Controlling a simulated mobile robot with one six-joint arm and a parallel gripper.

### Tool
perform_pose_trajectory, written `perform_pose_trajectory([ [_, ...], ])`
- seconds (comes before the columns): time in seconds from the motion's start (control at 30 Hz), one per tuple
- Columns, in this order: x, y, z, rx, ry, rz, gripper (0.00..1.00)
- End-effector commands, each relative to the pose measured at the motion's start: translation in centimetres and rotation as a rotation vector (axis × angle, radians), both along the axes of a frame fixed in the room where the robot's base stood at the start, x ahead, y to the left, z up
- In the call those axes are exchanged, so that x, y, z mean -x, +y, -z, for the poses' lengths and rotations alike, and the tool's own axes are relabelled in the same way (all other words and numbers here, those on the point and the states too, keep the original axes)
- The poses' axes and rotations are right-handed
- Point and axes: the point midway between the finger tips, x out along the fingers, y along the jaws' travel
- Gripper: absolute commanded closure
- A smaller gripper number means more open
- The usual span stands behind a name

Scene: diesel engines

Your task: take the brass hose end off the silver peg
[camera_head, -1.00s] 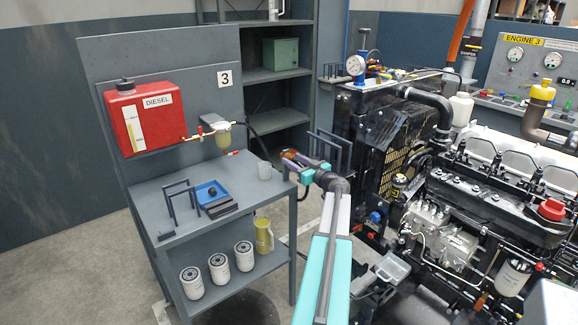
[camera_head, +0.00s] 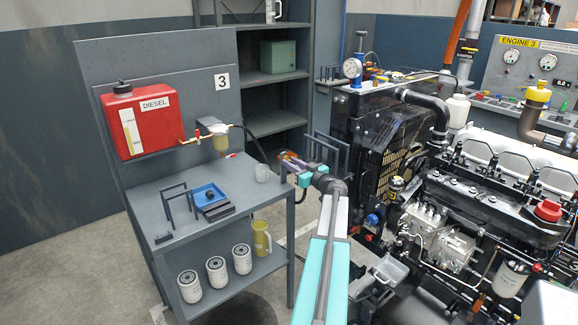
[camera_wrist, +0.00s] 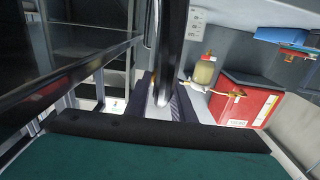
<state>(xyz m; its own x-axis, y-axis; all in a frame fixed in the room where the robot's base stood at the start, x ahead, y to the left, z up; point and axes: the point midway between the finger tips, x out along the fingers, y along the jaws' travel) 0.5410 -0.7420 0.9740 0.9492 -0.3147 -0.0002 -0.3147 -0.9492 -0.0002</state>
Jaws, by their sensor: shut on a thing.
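My gripper (camera_head: 288,157) is beyond the right end of the grey bench, at the end of my outstretched arm, near bench-top height. The brass hose end is mostly hidden in the grip. In the head view the black hose (camera_head: 257,147) curves from the filter bowl toward the gripper. I cannot make out the silver peg separately, nor whether the hose end touches it.
The red diesel tank (camera_head: 140,122) and filter bowl (camera_head: 220,142) are on the back panel. The engine radiator (camera_head: 390,150) is close on the right.

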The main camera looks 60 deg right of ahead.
Motion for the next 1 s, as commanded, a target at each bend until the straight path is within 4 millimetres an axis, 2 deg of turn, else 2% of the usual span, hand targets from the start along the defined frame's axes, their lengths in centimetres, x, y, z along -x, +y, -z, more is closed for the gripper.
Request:
perform_pose_trajectory([
  [1.0, 3.4, 1.2, 0.1, 0.001, -0.001, 0.001, 1.0],
])
